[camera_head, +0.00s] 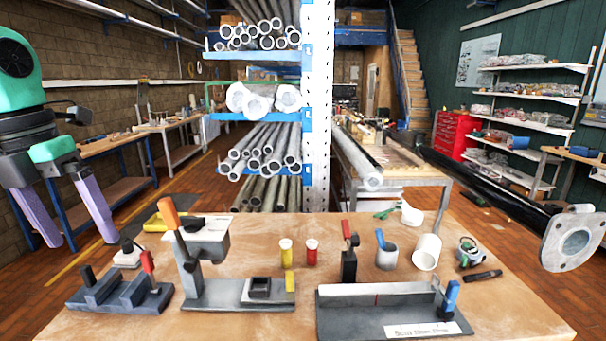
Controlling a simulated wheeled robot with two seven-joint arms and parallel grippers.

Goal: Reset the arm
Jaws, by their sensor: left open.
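My left gripper (79,240) hangs at the left side of the head view, with its two purple fingers pointing down and spread wide apart. It is open, with nothing between the fingers. It is left of the wooden workbench (300,228) and apart from it in the picture. My right gripper is not in view. A black mast (480,182) with a grey round flange (580,243) at its end reaches in from the right, over the bench's right side.
The bench holds a grey clamp fixture (120,293), an orange-handled press (205,255), yellow (286,255) and red (311,253) small containers, a cup (387,257), a white cylinder (427,252) and a long grey fixture (385,312). A pipe rack (318,110) stands behind.

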